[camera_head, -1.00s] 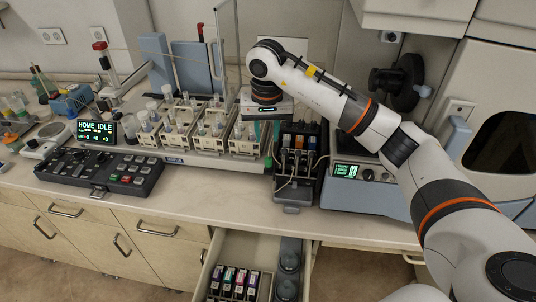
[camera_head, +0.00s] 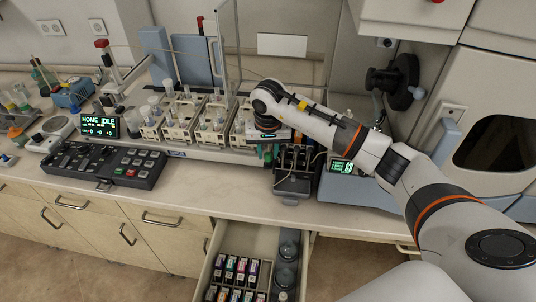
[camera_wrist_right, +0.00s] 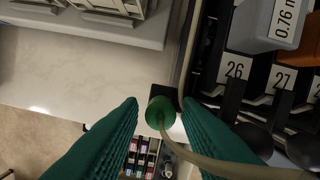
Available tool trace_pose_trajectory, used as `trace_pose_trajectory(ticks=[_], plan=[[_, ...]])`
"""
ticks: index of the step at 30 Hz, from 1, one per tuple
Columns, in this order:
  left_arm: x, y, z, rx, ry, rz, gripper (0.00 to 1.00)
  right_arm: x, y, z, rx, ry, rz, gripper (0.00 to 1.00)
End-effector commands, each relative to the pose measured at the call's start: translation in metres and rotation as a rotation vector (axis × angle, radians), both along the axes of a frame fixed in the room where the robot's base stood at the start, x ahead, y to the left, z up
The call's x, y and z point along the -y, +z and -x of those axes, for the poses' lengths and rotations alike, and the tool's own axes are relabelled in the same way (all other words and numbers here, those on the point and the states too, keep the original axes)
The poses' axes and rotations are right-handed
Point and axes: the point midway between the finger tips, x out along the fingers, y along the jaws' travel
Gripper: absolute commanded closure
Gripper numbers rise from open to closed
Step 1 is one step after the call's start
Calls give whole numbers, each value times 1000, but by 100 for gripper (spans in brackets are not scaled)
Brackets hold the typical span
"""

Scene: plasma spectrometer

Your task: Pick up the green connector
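The green connector (camera_wrist_right: 159,113) is a round green piece on the end of a pale tube. In the right wrist view it shows between the two green fingers of my right gripper (camera_wrist_right: 161,104), which are apart with a gap on each side of it. In the head view my right gripper (camera_head: 267,153) points down beside the black pump unit (camera_head: 292,185), at the right end of the rack row. The connector cannot be told apart from the green fingers there. My left gripper is not in view.
Racks of vials (camera_head: 181,119) stand left of my right gripper. In the wrist view, pump slots labelled 26 and 27 (camera_wrist_right: 262,78) and the tube lie close on the right. An open drawer (camera_head: 209,268) with cartridges is below. The counter front (camera_head: 190,185) is clear.

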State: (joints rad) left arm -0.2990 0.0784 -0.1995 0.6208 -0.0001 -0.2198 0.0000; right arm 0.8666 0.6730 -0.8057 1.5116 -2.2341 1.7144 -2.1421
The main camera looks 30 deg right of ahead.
Motion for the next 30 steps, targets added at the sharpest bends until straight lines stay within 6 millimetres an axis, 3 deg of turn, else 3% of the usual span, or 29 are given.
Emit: trace_pose_trajectory(ticks=[1, 6, 17, 20, 30], plan=[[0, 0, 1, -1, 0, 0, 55, 0, 0, 0, 0, 0, 0, 76], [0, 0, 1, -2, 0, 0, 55, 0, 0, 0, 0, 0, 0, 100], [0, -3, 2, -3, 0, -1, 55, 0, 5, -1, 3, -1, 0, 100], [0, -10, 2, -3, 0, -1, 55, 1, 16, -1, 6, -1, 1, 100], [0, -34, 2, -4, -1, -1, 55, 0, 81, -1, 4, 0, 1, 100]])
